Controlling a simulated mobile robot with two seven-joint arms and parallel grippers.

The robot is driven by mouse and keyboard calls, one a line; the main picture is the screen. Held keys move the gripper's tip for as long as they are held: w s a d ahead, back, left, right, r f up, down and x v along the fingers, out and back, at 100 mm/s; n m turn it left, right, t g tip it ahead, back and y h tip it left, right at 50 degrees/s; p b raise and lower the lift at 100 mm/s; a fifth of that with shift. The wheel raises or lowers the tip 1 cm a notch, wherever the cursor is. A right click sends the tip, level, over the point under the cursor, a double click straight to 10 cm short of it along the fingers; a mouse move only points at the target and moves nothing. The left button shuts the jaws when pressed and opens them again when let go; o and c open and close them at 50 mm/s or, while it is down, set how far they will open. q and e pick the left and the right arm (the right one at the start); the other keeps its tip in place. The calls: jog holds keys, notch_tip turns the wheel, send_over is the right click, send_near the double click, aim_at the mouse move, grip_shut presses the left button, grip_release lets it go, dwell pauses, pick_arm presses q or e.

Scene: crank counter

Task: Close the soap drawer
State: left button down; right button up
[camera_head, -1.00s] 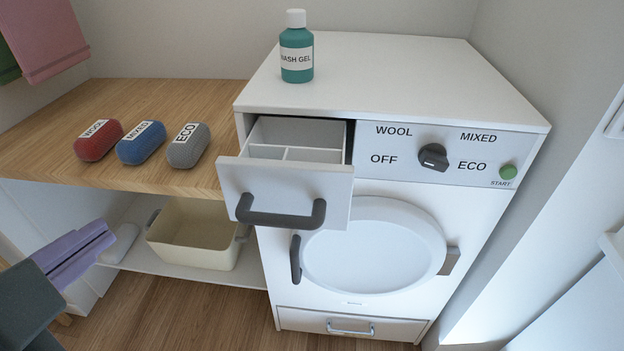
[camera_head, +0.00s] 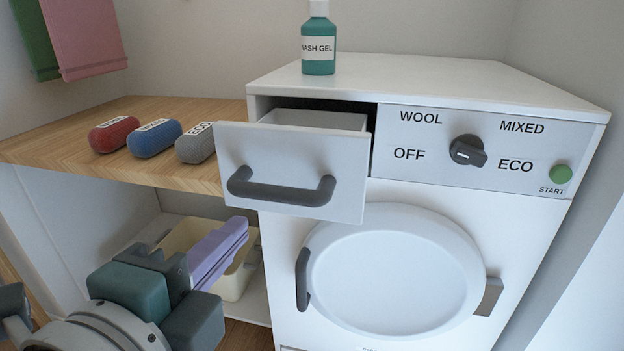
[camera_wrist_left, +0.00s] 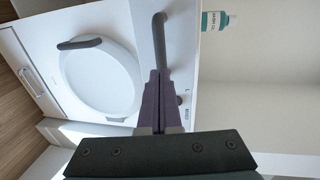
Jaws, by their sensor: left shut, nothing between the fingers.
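The soap drawer (camera_head: 285,157) stands open at the top left of the white washing machine, its front pulled out from the panel. It has a dark bar handle (camera_head: 280,189). In the left wrist view this handle (camera_wrist_left: 160,40) lies just ahead of the fingertips, and a gap or contact cannot be told there. My left gripper (camera_head: 242,228), with lilac fingers, is shut and empty. In the head view it is below and left of the drawer front, apart from the handle. The left wrist view also shows its fingers (camera_wrist_left: 158,76). My right gripper is not in view.
A wash gel bottle (camera_head: 318,45) stands on the machine top. Red (camera_head: 114,134), blue (camera_head: 154,139) and grey (camera_head: 196,143) labelled pieces lie on the wooden counter (camera_head: 60,150). A cream bin (camera_head: 235,283) sits on the shelf below. The round door (camera_head: 395,275) is shut.

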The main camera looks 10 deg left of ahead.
aim_at(271, 198)
pick_arm(q)
jog(key=w, duration=0.2)
jog(key=w+f, duration=0.1)
jog(key=w, duration=0.4)
jog(key=shift+w+d+f, duration=0.15)
jog(key=shift+w+f, duration=0.1)
jog(key=shift+w, duration=0.05)
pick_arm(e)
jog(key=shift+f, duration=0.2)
